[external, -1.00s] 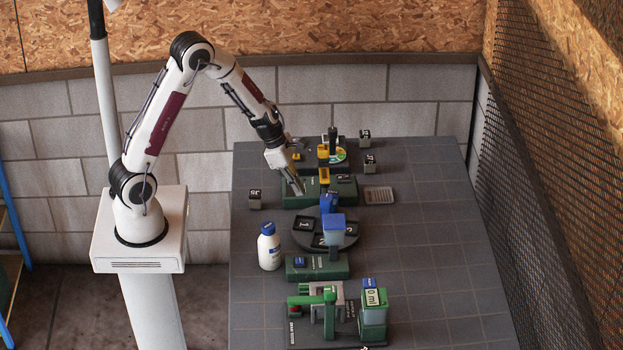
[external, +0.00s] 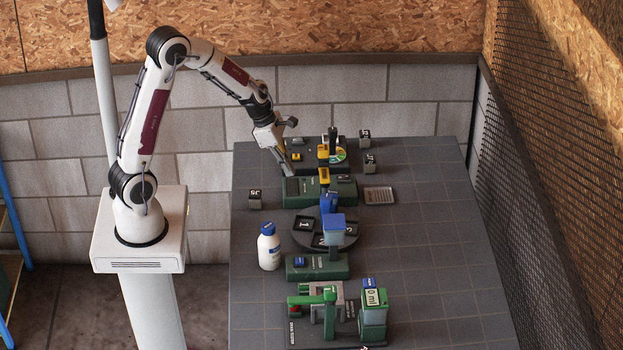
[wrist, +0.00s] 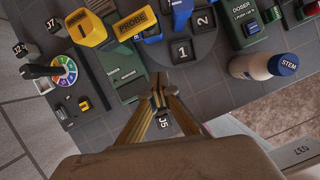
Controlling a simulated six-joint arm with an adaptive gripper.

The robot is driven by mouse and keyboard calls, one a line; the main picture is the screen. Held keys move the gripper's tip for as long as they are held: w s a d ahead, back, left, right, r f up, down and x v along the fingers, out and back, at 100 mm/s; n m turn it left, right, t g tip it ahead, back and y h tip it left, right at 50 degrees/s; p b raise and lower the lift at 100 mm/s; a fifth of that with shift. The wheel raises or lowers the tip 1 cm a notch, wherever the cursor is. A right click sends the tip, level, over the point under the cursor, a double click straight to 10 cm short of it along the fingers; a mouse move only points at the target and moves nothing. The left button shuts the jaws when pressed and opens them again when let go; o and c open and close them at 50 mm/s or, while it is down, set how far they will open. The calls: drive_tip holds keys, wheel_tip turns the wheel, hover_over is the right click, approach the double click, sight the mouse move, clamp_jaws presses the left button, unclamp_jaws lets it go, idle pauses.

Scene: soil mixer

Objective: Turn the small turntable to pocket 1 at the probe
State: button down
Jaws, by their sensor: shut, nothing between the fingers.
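The dark round turntable (external: 346,240) stands mid-table, with square pockets in its top. Pocket 1 (external: 304,225) is on its left side in the external view. The wrist view shows pocket 1 (wrist: 182,50) and pocket 2 (wrist: 204,20); other pockets are hidden or cut off. The yellow probe (external: 324,172) rises from a green base (external: 304,188) behind the turntable; its PROBE label (wrist: 134,19) shows in the wrist view. My gripper (external: 290,173) is shut and empty, raised above the left part of that base, apart from the turntable. Its fingertips (wrist: 159,90) meet in the wrist view.
A blue doser tank (external: 334,224) overhangs the turntable. A white bottle (external: 269,247) stands left of the doser base. A coloured dial (wrist: 62,71) with a black handle is at the back. Labelled cubes stand around, one (external: 255,199) at the left edge. The right side is clear.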

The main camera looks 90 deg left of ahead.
drive_tip(key=shift+a+f+n, duration=0.2)
drive_tip(key=shift+a+n, duration=0.1)
drive_tip(key=shift+a, duration=0.05)
drive_tip(key=shift+f, duration=0.1)
approach(314, 208)
drive_tip(key=shift+s+f, duration=0.15)
drive_tip(key=shift+f, duration=0.5)
drive_tip(key=shift+s+f, duration=0.15)
drive_tip(key=shift+f, duration=0.55)
drive_tip(key=shift+w+d+f, duration=0.1)
drive_tip(key=shift+w+d, duration=0.15)
drive_tip(key=shift+w, duration=0.75)
drive_tip(key=shift+w+d, duration=0.2)
drive_tip(key=shift+w, duration=0.8)
